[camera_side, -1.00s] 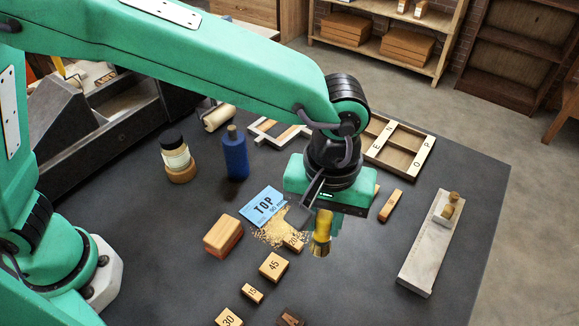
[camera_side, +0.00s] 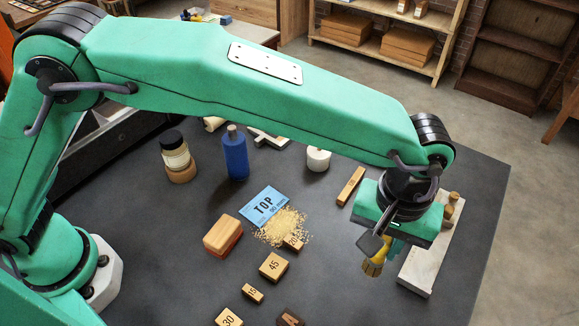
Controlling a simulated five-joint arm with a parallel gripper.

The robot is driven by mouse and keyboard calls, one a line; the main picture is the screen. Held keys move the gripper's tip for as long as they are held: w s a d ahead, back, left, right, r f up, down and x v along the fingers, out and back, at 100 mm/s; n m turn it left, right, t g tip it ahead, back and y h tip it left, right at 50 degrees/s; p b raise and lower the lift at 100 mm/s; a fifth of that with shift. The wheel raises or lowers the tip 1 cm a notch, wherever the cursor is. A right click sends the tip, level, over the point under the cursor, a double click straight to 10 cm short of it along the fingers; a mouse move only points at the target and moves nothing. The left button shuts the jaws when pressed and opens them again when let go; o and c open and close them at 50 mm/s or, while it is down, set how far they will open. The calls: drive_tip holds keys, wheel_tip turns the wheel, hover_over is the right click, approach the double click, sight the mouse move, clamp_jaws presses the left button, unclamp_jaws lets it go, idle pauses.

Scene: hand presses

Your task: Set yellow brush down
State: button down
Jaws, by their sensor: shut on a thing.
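The yellow brush (camera_side: 374,266) is in my gripper (camera_side: 385,243), at the right of the side view. My gripper is shut on it, and the brush's yellow end points down. The jaws and the upper part of the brush are mostly hidden by my wrist. The brush is just left of the long grey block. I cannot tell whether its lower end touches the dark table (camera_side: 330,290).
The long grey block (camera_side: 418,272) with a wooden knob (camera_side: 450,207) lies close right of my gripper. Sawdust-like crumbs (camera_side: 280,227) lie by the blue TOP card (camera_side: 264,204). Several numbered wooden blocks, a blue bottle (camera_side: 235,155) and a jar (camera_side: 175,155) stand left. Table between crumbs and gripper looks clear.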

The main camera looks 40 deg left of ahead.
sight(373, 264)
drive_tip(key=shift+f, duration=3.65)
drive_tip(key=shift+f, duration=0.1)
drive_tip(key=c, duration=1.2)
unclamp_jaws()
drive_tip(key=shift+c, duration=0.2)
wheel_tip(373, 264, up, 12)
drive_tip(key=shift+r, duration=0.15)
drive_tip(key=shift+a, duration=0.1)
